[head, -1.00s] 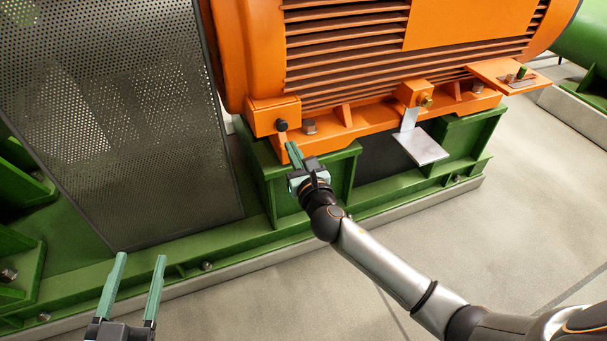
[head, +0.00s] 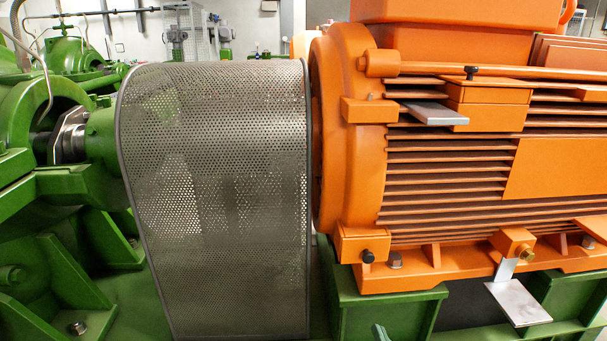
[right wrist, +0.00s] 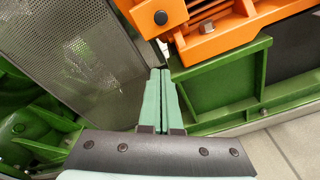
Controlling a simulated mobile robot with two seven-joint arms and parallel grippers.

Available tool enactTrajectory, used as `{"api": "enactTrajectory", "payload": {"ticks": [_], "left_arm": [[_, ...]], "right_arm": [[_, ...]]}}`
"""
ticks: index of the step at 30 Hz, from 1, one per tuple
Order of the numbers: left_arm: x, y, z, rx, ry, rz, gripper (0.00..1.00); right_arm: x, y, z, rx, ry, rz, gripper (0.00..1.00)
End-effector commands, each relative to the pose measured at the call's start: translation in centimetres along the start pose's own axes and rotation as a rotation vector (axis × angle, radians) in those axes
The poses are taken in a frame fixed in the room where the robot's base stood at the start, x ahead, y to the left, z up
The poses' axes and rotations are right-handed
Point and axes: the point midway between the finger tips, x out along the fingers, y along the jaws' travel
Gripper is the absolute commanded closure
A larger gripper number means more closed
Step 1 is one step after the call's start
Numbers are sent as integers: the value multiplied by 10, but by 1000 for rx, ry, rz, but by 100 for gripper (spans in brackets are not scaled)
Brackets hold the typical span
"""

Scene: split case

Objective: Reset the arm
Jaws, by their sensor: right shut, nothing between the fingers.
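Only the teal fingertips of my right gripper (head: 379,332) show in the head view, at the bottom edge in front of the green motor base. The right wrist view shows both teal fingers of the gripper (right wrist: 160,78) pressed together with nothing between them. They appear clear of the green pedestal (right wrist: 220,83) beside them. The rest of my right arm is below the head view. My left gripper is in neither current view.
A big orange motor (head: 440,180) fills the right side. A perforated metal guard (head: 220,190) stands left of it, with green pump parts (head: 60,230) further left. A grey plate (head: 518,302) sticks out low on the motor. Free floor (right wrist: 290,140) shows at lower right.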

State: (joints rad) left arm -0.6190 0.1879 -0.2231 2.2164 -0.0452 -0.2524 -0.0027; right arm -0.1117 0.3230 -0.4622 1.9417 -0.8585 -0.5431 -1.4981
Motion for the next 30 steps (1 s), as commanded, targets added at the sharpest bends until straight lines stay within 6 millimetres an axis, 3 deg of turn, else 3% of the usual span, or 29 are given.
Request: {"api": "enactTrajectory", "payload": {"ticks": [3,9,18,20,30], "left_arm": [[0,0,0,0,1,0,37],[0,0,-1,1,1,0,37],[0,0,-1,1,2,0,37],[-8,-2,-17,-11,-39,-2,37],[-45,-4,-23,-83,-280,-11,37]], "right_arm": [[-25,-2,-25,472,95,-10,100],[-65,-1,-47,1271,201,-71,100],[-122,-1,-45,2461,232,-212,100],[-127,8,-28,2489,215,-260,100],[-160,5,-15,2489,95,-565,100]]}}
